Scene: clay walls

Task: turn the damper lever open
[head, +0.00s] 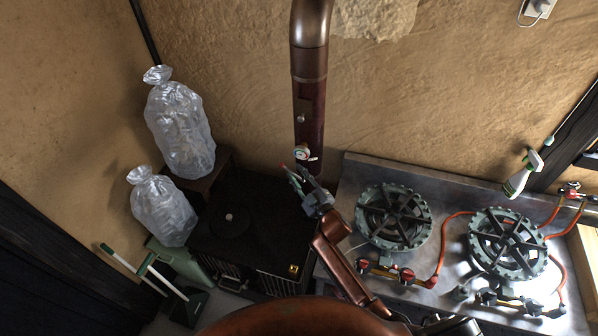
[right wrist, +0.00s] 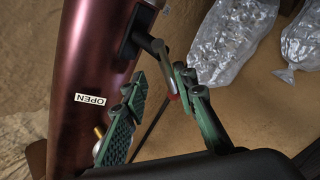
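The damper lever (right wrist: 163,60) comes off a dark bracket on the brown stovepipe (right wrist: 93,55). A red piece shows at its lower end. A white OPEN label (right wrist: 90,99) is on the pipe, left of the lever. My right gripper (right wrist: 160,77) has its green-padded fingers apart, one on each side of the lever in the picture; I cannot tell whether either touches it. In the head view my right gripper (head: 301,180) is just below the pipe's (head: 309,118) lower part; the lever is too small to make out there. My left gripper is not in view.
A black stove (head: 243,246) stands below the pipe. Two clear bags (head: 180,132) (head: 163,208) are to its left. A metal counter with two gas burners (head: 394,217) (head: 507,245) and a spray bottle (head: 523,175) is to the right. The clay wall is close behind.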

